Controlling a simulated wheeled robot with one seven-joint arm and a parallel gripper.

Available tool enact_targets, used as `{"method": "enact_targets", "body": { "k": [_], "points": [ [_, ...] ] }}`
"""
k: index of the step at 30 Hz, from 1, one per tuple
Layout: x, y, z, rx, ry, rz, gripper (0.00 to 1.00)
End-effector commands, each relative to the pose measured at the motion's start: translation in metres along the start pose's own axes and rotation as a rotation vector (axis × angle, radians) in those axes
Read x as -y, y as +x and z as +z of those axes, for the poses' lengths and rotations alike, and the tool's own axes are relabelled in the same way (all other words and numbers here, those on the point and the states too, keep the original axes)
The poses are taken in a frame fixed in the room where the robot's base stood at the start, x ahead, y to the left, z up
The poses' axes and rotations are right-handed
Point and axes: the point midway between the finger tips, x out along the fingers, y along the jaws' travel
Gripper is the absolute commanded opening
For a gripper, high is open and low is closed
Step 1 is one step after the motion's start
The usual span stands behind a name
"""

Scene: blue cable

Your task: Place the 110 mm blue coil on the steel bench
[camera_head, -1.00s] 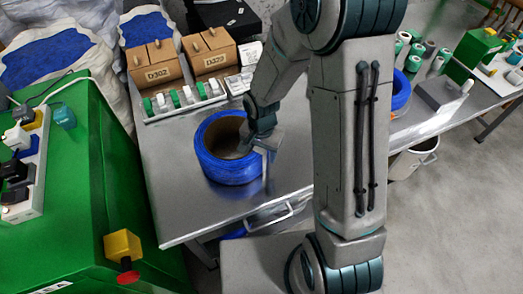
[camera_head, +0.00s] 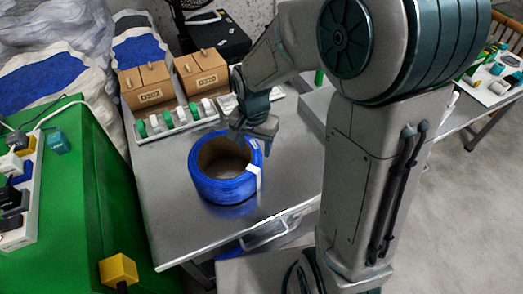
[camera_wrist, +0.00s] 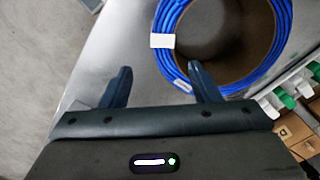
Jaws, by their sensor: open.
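The blue coil (camera_head: 224,190) stands on the steel bench (camera_head: 170,226), with its round opening facing up and a white label on its right side. In the wrist view the coil (camera_wrist: 170,62) shows at the top right, just beyond the fingers. My gripper (camera_head: 250,132) is above the coil's far right rim in the head view. In the wrist view my gripper (camera_wrist: 160,82) has its two fingers spread apart with nothing between them. The right finger appears close to the coil's edge; I cannot tell whether it touches.
A white tray of green and white spools (camera_head: 176,122) lies behind the coil, with cardboard boxes (camera_head: 146,87) beyond it. A green cabinet (camera_head: 95,190) stands at the left. Bare bench lies in front of the coil.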

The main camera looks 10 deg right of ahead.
Motion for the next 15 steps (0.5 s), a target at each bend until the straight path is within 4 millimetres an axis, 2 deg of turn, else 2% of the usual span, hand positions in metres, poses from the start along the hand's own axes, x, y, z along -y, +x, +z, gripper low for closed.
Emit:
{"method": "enact_targets", "body": {
  "k": [5,9,15],
  "points": [
    [-0.022,-0.027,0.003,-0.043,-0.071,-0.011,0.56],
    [-0.055,-0.057,0.012,-0.100,-0.187,-0.025,0.56],
    [-0.099,-0.089,0.034,-0.176,-0.356,-0.046,0.56]
  ]
}}
